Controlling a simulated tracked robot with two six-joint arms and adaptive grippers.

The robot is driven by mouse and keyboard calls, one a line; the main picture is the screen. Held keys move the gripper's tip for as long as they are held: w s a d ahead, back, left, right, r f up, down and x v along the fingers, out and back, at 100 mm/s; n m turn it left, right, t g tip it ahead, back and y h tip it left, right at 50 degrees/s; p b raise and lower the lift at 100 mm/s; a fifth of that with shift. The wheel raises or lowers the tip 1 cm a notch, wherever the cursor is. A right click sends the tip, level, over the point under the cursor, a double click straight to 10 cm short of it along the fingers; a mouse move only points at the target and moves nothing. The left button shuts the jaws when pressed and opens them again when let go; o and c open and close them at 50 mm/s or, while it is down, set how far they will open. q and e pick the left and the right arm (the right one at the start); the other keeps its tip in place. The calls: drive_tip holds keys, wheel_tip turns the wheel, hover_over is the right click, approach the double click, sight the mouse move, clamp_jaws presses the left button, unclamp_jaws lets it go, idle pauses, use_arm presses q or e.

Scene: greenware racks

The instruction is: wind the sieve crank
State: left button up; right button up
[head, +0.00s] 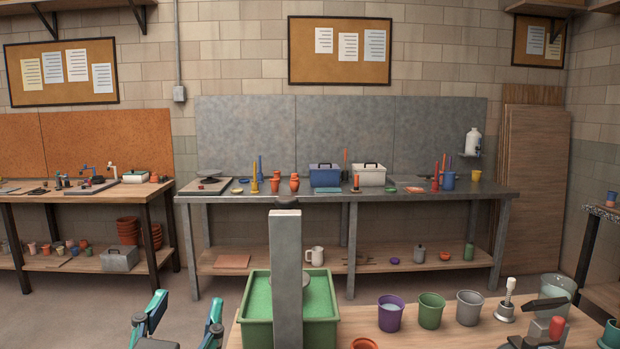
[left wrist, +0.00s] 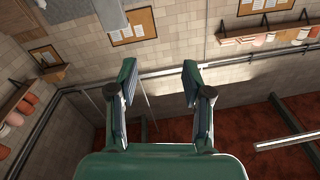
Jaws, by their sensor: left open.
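I cannot say for sure which part is the sieve crank. A green tub (head: 257,325) with green contents stands at the near table's left end, and a grey upright bar hides its middle. A pale upright handle (head: 509,291) on a round grey base stands at the table's right, near a black and red device (head: 556,326). My left gripper (head: 187,304) is open and empty, left of the tub and apart from it. In the left wrist view its two fingers (left wrist: 159,75) are spread with nothing between them. My right gripper is not in view.
On the near table (head: 440,336) stand a purple pot (head: 390,318), a green pot (head: 431,311), a grey pot (head: 469,308) and a clear bucket (head: 556,290). A long grey bench (head: 290,199) with pots and boxes runs along the wall. Floor shows between.

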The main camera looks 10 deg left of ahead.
use_arm(q)
drive_tip(key=w+d+r+m+t+h+p, duration=0.2)
drive_tip(key=w+d+r+m+h+p, duration=0.4)
drive_tip(key=w+d+r, duration=0.4)
drive_tip(key=w+r+m+h, duration=0.1)
drive_tip(key=w+h, duration=0.1)
drive_tip(key=w, duration=0.2)
drive_tip(key=shift+w+r+m+p, duration=0.2)
drive_tip(key=shift+w+m+p, duration=0.1)
drive_tip(key=shift+w+m, duration=0.1)
drive_tip(key=shift+s+a, duration=0.1)
